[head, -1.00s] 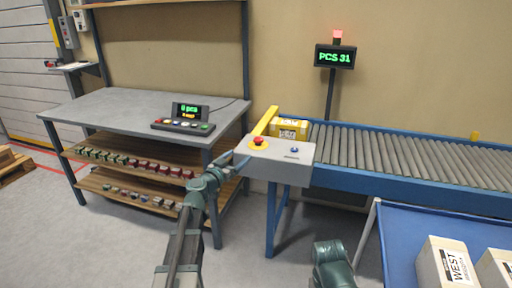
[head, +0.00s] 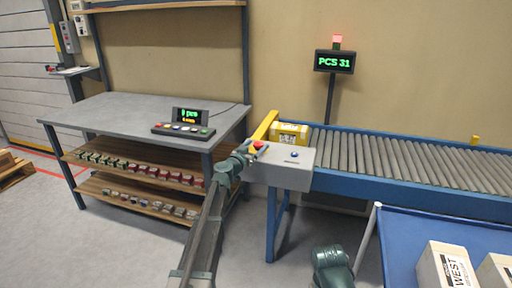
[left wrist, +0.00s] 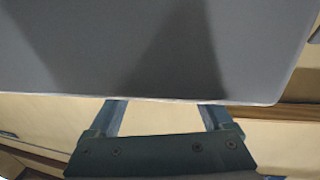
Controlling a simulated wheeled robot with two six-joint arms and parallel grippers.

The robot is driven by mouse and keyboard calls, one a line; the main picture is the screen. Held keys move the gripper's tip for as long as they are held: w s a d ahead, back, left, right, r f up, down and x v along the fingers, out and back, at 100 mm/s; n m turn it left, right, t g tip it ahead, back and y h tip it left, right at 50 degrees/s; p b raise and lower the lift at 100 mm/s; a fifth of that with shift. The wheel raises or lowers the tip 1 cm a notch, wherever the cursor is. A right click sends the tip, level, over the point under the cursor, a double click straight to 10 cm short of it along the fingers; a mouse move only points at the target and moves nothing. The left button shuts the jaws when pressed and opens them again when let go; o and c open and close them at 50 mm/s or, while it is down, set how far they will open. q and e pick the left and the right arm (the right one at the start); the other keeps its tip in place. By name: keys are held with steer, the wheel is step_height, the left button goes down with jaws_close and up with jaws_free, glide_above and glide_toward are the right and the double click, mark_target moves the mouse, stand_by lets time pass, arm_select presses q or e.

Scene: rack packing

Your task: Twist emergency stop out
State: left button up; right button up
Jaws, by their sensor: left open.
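The red emergency stop button (head: 258,145) sits on its yellow base on the grey control box (head: 290,175) at the near end of the conveyor. My left gripper (head: 249,150) is at the left end of the box, right beside the button and partly covering its yellow base. I cannot tell whether it touches the button. In the left wrist view, the two fingers of my left gripper (left wrist: 163,115) stand apart with nothing between them. Their tips end at the edge of a large grey surface (left wrist: 160,50).
A blue button (head: 294,155) is on the same box. A grey workbench (head: 110,115) stands to the left. A blue table (head: 400,235) with white boxes is at the lower right.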

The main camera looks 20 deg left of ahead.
arm_select(q)
steer(key=shift+w, duration=0.1)
steer(key=shift+c, duration=0.3)
jaws_close()
